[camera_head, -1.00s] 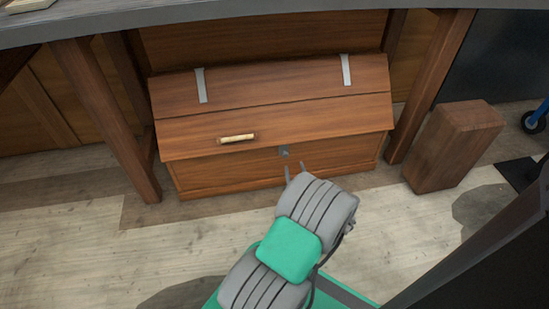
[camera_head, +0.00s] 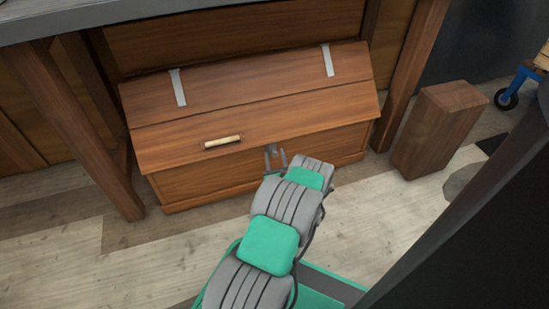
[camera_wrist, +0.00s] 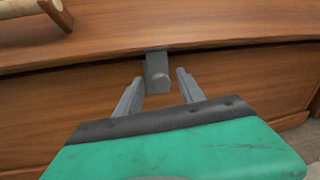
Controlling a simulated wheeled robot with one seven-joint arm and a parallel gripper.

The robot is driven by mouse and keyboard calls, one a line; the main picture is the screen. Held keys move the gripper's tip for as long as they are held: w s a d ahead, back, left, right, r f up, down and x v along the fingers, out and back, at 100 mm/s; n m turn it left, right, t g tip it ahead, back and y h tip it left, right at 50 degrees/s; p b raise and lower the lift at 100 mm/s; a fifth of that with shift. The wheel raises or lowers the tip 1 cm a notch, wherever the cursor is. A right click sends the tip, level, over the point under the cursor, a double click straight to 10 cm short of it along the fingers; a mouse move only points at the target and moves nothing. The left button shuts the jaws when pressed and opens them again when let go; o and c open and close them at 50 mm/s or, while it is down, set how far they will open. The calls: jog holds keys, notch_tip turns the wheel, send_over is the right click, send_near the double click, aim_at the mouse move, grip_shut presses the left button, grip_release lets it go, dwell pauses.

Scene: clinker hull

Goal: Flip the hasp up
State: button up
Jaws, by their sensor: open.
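A wooden chest (camera_head: 215,180) with a sloped lid stands under the bench, its lid down. The grey metal hasp (camera_wrist: 157,72) hangs at the middle of the chest's front, just under the lid edge, with a rounded knob on it. In the head view the hasp (camera_head: 271,150) is small and partly among the finger tips. My gripper (camera_wrist: 157,85) is open and empty, its two fingers pointing at the chest front, one to each side of the hasp's lower end. It also shows in the head view (camera_head: 275,158). I cannot tell whether the fingers touch the hasp.
A wooden handle (camera_head: 222,142) is fixed on the lid, left of the hasp. Two metal strap hinges (camera_head: 178,87) cross the lid's upper part. A bench leg (camera_head: 80,130) stands at left, a wooden block (camera_head: 437,130) at right. The floor in front is clear.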

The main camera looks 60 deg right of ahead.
jog(key=shift+w+d, duration=0.3)
jog(key=shift+d, duration=0.2)
jog(key=shift+c, duration=0.6)
jog(key=c, duration=0.5)
jog(key=shift+s+d+r, duration=0.1)
jog(key=shift+s, duration=0.05)
grip_shut()
